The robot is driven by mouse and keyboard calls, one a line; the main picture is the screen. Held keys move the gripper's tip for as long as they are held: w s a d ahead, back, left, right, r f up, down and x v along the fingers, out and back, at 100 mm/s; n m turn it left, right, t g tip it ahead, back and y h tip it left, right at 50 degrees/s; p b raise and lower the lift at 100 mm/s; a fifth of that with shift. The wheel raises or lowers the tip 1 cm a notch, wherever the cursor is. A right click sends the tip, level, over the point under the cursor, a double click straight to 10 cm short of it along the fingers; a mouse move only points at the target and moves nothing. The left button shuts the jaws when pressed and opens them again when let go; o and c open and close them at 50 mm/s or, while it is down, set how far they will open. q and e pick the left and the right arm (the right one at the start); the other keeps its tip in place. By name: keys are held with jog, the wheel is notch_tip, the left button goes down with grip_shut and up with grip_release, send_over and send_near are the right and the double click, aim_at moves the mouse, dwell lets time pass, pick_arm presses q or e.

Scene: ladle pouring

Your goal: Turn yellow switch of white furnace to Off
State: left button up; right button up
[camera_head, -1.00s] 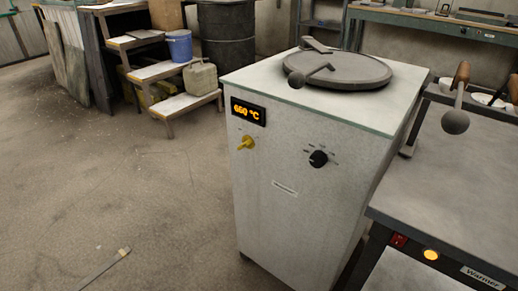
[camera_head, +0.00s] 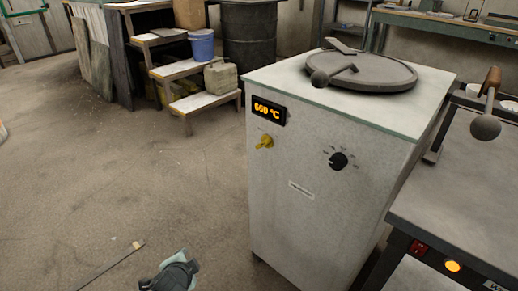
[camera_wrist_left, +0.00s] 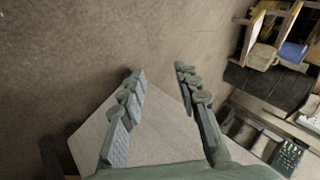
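The white furnace (camera_head: 330,180) stands right of centre in the head view. Its yellow switch (camera_head: 265,142) is on the front face, below a display (camera_head: 268,110) reading about 660 °C. My left gripper (camera_head: 178,264) enters at the bottom edge of the head view, below and left of the switch and well apart from it. In the left wrist view my left gripper (camera_wrist_left: 160,72) has its two fingers spread, with nothing between them. A pale surface, which may be the furnace, lies beyond the fingers. The switch cannot be made out there. My right gripper is not in view.
A black knob (camera_head: 338,160) is to the right of the switch. A round lid (camera_head: 370,75) lies on the furnace top. A grey warmer table (camera_head: 470,180) stands close on the right. The floor (camera_head: 150,185) left of the furnace is mostly clear, with a thin bar (camera_head: 110,262) lying on it.

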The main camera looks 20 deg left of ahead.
aim_at(260, 146)
pick_arm(q)
jog(key=w+d+r+m+t+h+b, duration=0.1)
jog(key=w+r+m+t, duration=0.4)
jog(key=w+r+m, duration=0.4)
jog(key=w+r+m+t+h+b, duration=0.1)
jog(key=w+r+m+t, duration=0.55)
jog(key=r+m, duration=0.5)
jog(key=w+d+r+m+h, duration=0.1)
jog(key=w+d+m+h, duration=0.2)
jog(key=m, duration=0.4)
jog(key=w+d+r+m+g+h, duration=0.1)
jog(key=w+d+r+m+h, duration=0.1)
jog(key=m, duration=0.5)
jog(key=w+d+r+m+g+h, duration=0.1)
jog(key=w+d+m+h, duration=0.3)
jog(key=d+m, duration=0.2)
jog(key=shift+w+d+r+m, duration=0.15)
jog(key=shift+w+r+m, duration=0.2)
jog(key=shift+m, duration=0.3)
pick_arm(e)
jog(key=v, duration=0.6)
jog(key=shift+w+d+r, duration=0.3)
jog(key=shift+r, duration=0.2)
pick_arm(q)
jog(key=shift+c, duration=0.3)
grip_shut()
